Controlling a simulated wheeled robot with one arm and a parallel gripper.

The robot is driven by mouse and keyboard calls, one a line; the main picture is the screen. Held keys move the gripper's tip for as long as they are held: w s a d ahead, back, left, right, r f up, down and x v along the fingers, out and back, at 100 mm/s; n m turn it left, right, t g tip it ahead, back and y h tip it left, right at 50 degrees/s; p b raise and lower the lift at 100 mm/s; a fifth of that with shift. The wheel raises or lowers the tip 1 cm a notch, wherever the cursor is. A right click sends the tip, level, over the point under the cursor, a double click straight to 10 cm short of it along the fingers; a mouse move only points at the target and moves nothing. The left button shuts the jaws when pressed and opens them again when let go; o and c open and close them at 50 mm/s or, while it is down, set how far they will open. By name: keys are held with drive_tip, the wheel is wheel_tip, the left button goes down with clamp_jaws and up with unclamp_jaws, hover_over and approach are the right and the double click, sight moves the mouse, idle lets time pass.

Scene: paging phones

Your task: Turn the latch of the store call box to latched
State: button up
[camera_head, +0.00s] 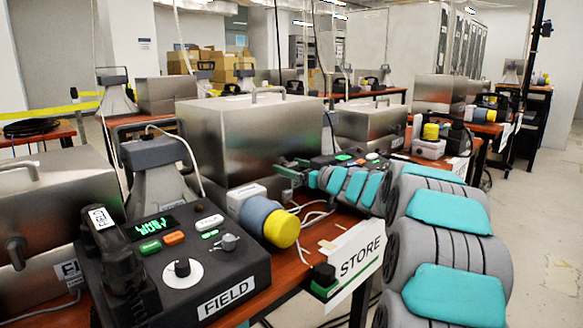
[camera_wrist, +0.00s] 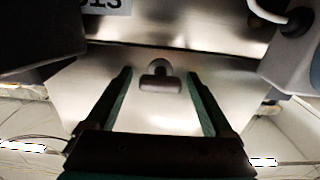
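The store call box (camera_head: 240,140) is a brushed-metal box with a top handle, behind the white STORE sign (camera_head: 360,255). My gripper (camera_head: 288,168) is at its front side in the head view. In the wrist view, my gripper (camera_wrist: 159,77) is open, with one dark green finger on each side of the latch (camera_wrist: 160,84). The latch is a dark grey knob with a crosswise bar on the metal face (camera_wrist: 160,118). The bar lies level in that picture. Gaps show between the bar and both fingers. The latch is hidden in the head view.
The FIELD console (camera_head: 175,270) with its handset and a yellow-capped cylinder (camera_head: 281,228) stand left of my arm. A dark console (camera_head: 350,158) sits behind my wrist. Other metal boxes line the tables. Open floor (camera_head: 535,230) lies to the right.

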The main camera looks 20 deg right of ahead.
drive_tip(key=c, duration=1.3)
drive_tip(key=shift+o, duration=0.2)
drive_tip(key=shift+d+n, duration=0.1)
drive_tip(key=shift+n, duration=0.2)
drive_tip(key=n+b, duration=0.1)
drive_tip(key=n, duration=0.3)
drive_tip(key=shift+f+n+b, duration=0.15)
drive_tip(key=shift+n+b, duration=0.25)
drive_tip(key=n+b, duration=0.2)
drive_tip(key=n, duration=0.2)
drive_tip(key=shift+f+n, duration=0.1)
drive_tip(key=shift+n, duration=0.2)
drive_tip(key=n+b, duration=0.4)
drive_tip(key=n, duration=0.1)
drive_tip(key=shift+r+n+b, duration=0.2)
drive_tip(key=shift+n+b, duration=0.6)
drive_tip(key=shift+n, duration=0.5)
